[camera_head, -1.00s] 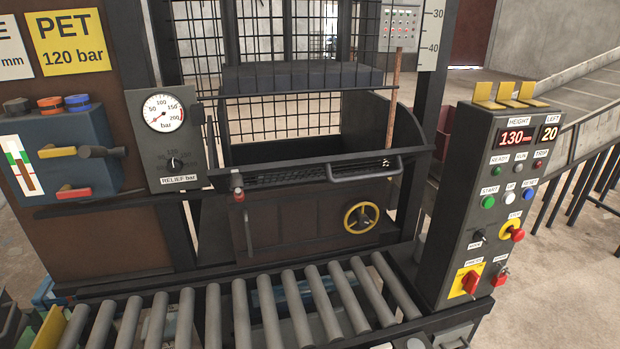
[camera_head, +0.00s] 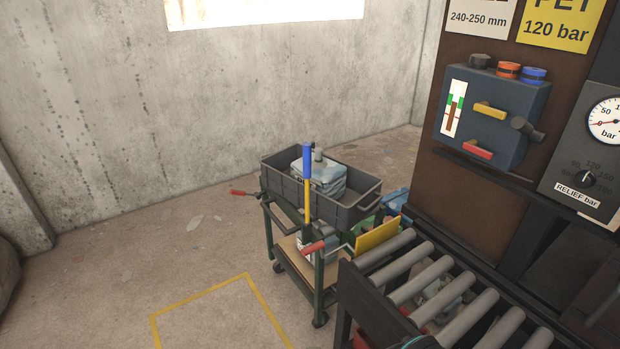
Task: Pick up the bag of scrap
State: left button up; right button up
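No thing in view is clearly a bag of scrap. A pale blue, folded, soft-looking bundle (camera_head: 318,176) lies in a grey crate (camera_head: 350,213) on top of a small cart; I cannot tell whether it is a bag or cloth. Something small and grey stands up by the bundle. Neither of my grippers can be made out in the head view. A dark shape with a teal edge shows at the bottom edge, too cut off to identify.
The green-framed cart (camera_head: 318,297) carries tools, including a blue-and-yellow handle (camera_head: 307,175). A roller conveyor (camera_head: 430,285) stands right of it, below a blue valve block (camera_head: 490,118). A yellow floor outline (camera_head: 200,297) surrounds bare floor at the front left.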

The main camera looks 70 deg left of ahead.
aim_at(328, 177)
jog(key=u, duration=2.25)
jog(key=z, duration=0.4)
jog(key=i+j+z, duration=0.35)
jog(key=j+z, duration=0.15)
jog(key=j, duration=0.2)
jog(key=i+j+z, duration=0.25)
jog(key=j, duration=0.15)
jog(key=i+j, duration=0.15)
jog(key=j, duration=0.45)
jog(key=i+j+z, duration=0.1)
jog(key=j, duration=0.5)
jog(key=i+j, duration=0.15)
jog(key=j, duration=0.45)
jog(key=i+j+z, duration=0.1)
jog(key=j, duration=0.5)
jog(key=i+j, duration=0.1)
jog(key=j, duration=0.5)
jog(key=z, duration=0.05)
